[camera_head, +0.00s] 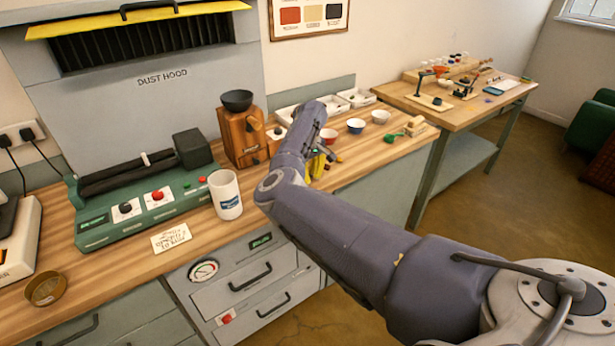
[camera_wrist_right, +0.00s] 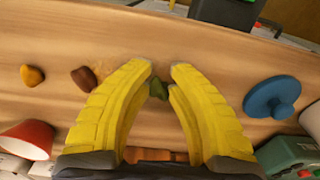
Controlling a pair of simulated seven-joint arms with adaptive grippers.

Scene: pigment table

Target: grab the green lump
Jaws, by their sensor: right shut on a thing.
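The green lump (camera_wrist_right: 158,90) is small and dark green and sits between the yellow fingertips of my right gripper (camera_wrist_right: 161,72) in the right wrist view. The fingers curve inward and are shut on it, with the pale wood worktop behind. In the head view my right gripper (camera_head: 318,166) shows only as a bit of yellow beyond my arm, low over the worktop, and the lump in it is hidden there. My left gripper is not in view.
A yellow lump (camera_wrist_right: 32,75) and a brown lump (camera_wrist_right: 84,78) lie left of the fingers. A blue knobbed disc (camera_wrist_right: 272,97) lies right. A red bowl (camera_wrist_right: 27,140) is near. In the head view, a white mug (camera_head: 226,195) and a wooden grinder (camera_head: 242,135) stand left of my arm.

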